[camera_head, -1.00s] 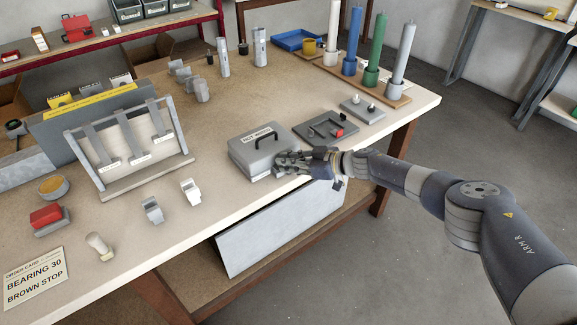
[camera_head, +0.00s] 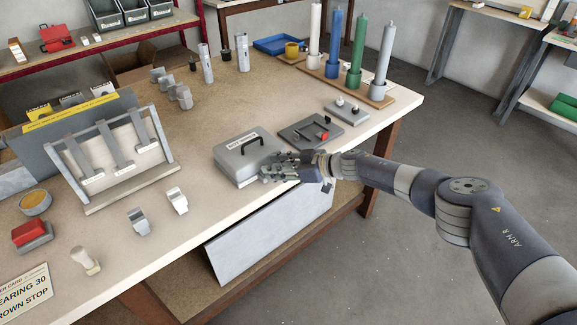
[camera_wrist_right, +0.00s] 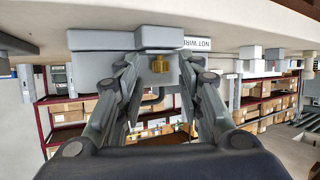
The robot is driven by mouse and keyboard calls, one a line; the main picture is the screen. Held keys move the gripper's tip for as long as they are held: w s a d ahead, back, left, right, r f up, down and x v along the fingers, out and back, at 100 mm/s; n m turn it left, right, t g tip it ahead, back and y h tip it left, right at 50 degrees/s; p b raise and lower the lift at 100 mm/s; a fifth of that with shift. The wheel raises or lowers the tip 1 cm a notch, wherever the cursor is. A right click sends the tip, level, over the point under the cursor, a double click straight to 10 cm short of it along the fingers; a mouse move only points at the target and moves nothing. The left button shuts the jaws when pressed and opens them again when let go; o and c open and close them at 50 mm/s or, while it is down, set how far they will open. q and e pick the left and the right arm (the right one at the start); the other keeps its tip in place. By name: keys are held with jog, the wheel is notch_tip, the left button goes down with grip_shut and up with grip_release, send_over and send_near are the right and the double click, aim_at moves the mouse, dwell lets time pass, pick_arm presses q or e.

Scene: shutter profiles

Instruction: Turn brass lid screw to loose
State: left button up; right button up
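A grey box (camera_head: 232,170) with a black handle on its lid sits near the table's front edge. The brass lid screw (camera_wrist_right: 159,64) shows on the box's near face in the right wrist view, where the box (camera_wrist_right: 95,66) appears upside down. My right gripper (camera_head: 272,170) is at the box's front right side. In the right wrist view its fingers (camera_wrist_right: 158,72) are spread, one on each side of the brass screw, with a visible gap to it. In the head view the screw is hidden by the gripper. My left gripper is in neither view.
A dark tray (camera_head: 297,136) with a red piece lies just right of the box. A grey plate with two knobs (camera_head: 350,112) is beyond it. A slotted rack (camera_head: 115,155) stands left. Small clips (camera_head: 177,200) lie in front. The table between rack and box is clear.

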jog(key=v, duration=0.7)
jog(key=shift+s+d, duration=0.15)
jog(key=shift+d, duration=0.05)
